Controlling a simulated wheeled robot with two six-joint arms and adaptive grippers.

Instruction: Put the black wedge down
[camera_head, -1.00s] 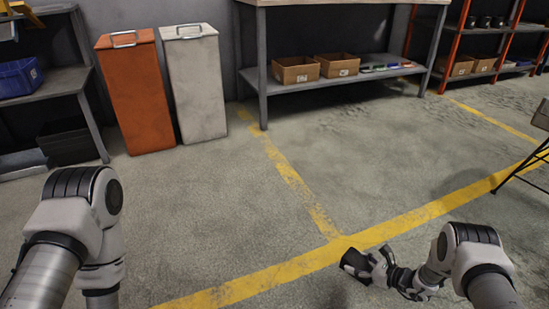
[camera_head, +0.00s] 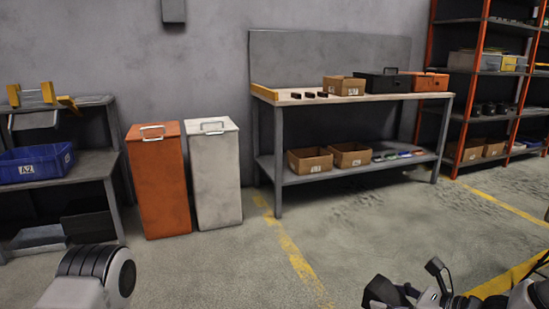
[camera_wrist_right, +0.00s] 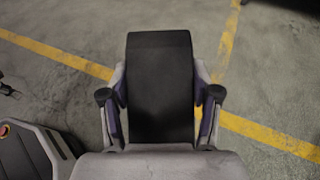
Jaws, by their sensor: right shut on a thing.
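The black wedge (camera_wrist_right: 160,70) is between the two fingers of my right gripper (camera_wrist_right: 160,88) in the right wrist view. The gripper is shut on it, one finger at each side, with bare floor below. The wedge's broad dark face shows; its lower end is hidden by the gripper body. In the head view my right gripper (camera_head: 412,290) shows dark and partly cut off at the bottom right, and the wedge is hard to tell apart from it there. My left gripper is out of view; only a left arm link shows at the bottom left.
A workbench (camera_head: 355,99) at the wall carries a cardboard box (camera_head: 344,86), a black toolbox (camera_head: 382,84), an orange box (camera_head: 430,82) and small dark blocks. Its left top is partly bare. Orange (camera_head: 158,185) and white bins (camera_head: 216,180) stand left of it. Open floor lies in front.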

